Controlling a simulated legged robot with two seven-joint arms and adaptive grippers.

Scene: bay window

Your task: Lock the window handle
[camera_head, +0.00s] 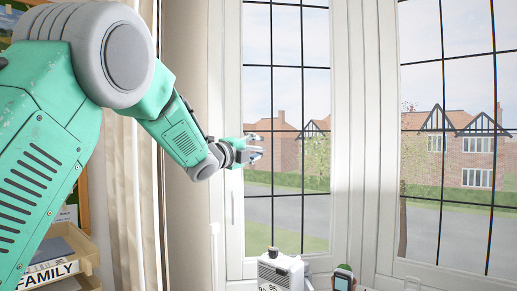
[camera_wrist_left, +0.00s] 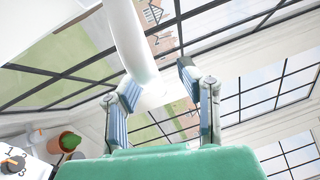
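My left gripper (camera_head: 256,146) is in front of the left window pane (camera_head: 287,80) in the head view, its two fingers apart. In the left wrist view, the fingers of this gripper (camera_wrist_left: 158,80) are also apart. A smooth white bar with a rounded end, which looks like the window handle (camera_wrist_left: 128,38), comes down from the top edge of that view. Its lower end shows between the fingertips, close to the left-hand finger. I cannot tell whether they touch. In the head view I cannot clearly make out this handle near the gripper. My right gripper is not in view.
A curtain (camera_head: 140,200) hangs at left, near a box marked FAMILY (camera_head: 52,272). The left wrist view shows an orange pot (camera_wrist_left: 64,144) at lower left.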

